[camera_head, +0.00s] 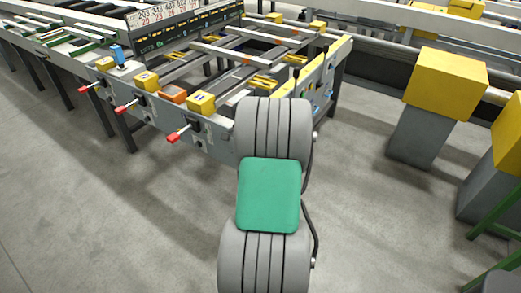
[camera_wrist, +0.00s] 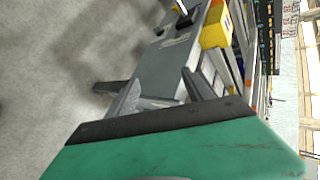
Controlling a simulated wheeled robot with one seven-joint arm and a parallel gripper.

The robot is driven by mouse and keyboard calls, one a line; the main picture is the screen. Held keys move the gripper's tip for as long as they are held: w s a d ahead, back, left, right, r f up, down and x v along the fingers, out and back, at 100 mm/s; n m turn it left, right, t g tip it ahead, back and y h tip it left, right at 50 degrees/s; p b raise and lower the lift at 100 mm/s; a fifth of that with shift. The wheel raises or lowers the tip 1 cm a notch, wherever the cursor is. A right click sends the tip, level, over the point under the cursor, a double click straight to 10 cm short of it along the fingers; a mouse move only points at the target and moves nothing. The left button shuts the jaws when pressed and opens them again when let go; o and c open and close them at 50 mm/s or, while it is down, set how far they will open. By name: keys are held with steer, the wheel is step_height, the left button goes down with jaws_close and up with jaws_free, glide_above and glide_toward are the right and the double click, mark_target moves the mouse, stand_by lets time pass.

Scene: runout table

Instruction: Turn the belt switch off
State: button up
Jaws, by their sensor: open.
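The runout table's grey side panel (camera_head: 215,143) carries several red-tipped levers, the nearest being the front lever (camera_head: 180,133). I cannot tell which control is the belt switch; no label is readable. My gripper (camera_wrist: 172,95) shows in the wrist view, with its two grey fingers apart and nothing between them. The grey panel (camera_wrist: 165,70) lies beyond the fingers, with a dark lever (camera_wrist: 185,17) near its top edge. In the head view my own arm hides the gripper and the near corner of the table.
Yellow blocks (camera_head: 201,102) sit along the table's edge, and one also shows in the wrist view (camera_wrist: 214,26). An orange tray (camera_head: 172,94) lies between blocks. A grey post with a yellow top (camera_head: 445,78) stands at right. The floor (camera_head: 110,210) at left is clear.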

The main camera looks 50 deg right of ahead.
steer(key=s+d+f+m+h, duration=0.2)
steer(key=s+d+f+m, duration=0.15)
steer(key=d, duration=0.25)
steer(key=s+d+f+m+h, duration=0.1)
steer(key=s+d+f+m, duration=0.1)
steer(key=s+d+m, duration=0.3)
steer(key=w+d+f+n+b, duration=0.1)
steer(key=w+d+f, duration=0.3)
steer(key=w, duration=0.3)
steer(key=shift+w+t, duration=0.2)
steer(key=shift+t, duration=0.2)
steer(key=shift+n, duration=0.25)
jaws_close()
